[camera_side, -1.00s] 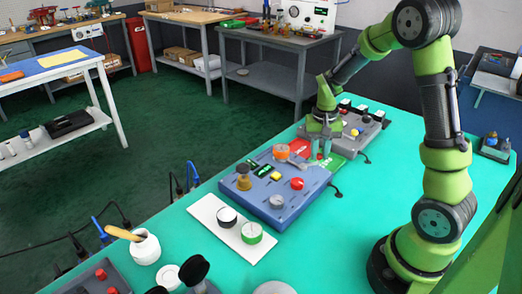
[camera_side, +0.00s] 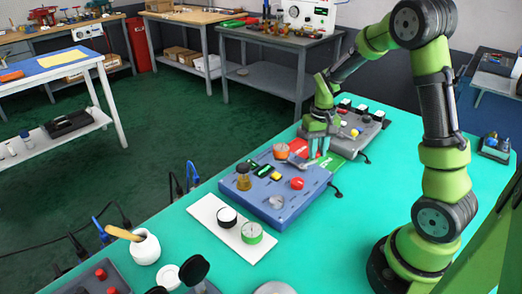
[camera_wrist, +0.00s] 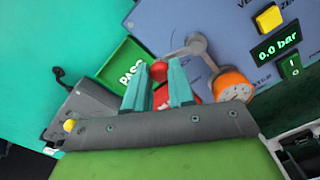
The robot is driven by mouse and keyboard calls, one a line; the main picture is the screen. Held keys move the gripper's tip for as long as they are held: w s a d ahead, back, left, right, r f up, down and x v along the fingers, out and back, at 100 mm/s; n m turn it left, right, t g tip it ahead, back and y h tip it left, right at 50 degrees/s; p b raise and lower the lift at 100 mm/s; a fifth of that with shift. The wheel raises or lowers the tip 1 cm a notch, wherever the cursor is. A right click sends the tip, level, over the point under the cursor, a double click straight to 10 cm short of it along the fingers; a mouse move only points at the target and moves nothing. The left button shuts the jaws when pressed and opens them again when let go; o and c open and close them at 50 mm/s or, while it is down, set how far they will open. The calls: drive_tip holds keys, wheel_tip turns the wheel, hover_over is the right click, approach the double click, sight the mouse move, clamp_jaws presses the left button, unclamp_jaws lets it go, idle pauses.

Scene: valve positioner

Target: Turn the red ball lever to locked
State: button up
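The red ball (camera_wrist: 159,71) is on the end of a grey lever arm (camera_wrist: 178,52) that runs up and right to a pivot on the blue positioner box (camera_wrist: 222,18). The box also shows in the side view (camera_side: 268,206). My gripper (camera_wrist: 159,70) has its two teal fingers apart, one on each side of the red ball. I cannot tell whether they touch it. In the side view my gripper (camera_side: 319,152) points down at the box's far right end.
An orange knob (camera_wrist: 234,84) sits close right of the fingers, and a green PASS tray (camera_wrist: 126,66) lies to their left. A grey box with buttons (camera_side: 362,133) stands behind my gripper. The teal bench in front right is clear.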

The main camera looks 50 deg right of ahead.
drive_tip(key=o, duration=0.4)
drive_tip(key=shift+o, duration=0.2)
wheel_tip(320, 180, up, 17)
idle(0.3)
drive_tip(key=shift+d, duration=0.1)
drive_tip(key=s+a+n+t+y, duration=0.1)
drive_tip(key=s+a+t, duration=0.2)
drive_tip(key=a, duration=0.6)
drive_tip(key=s+a+n+t+y, duration=0.1)
drive_tip(key=s+a+t, duration=0.3)
drive_tip(key=s+a, duration=0.3)
drive_tip(key=a, duration=0.3)
drive_tip(key=shift+s+a+r+n, duration=0.25)
drive_tip(key=shift+s+r+n, duration=0.05)
drive_tip(key=shift+s+n, duration=0.1)
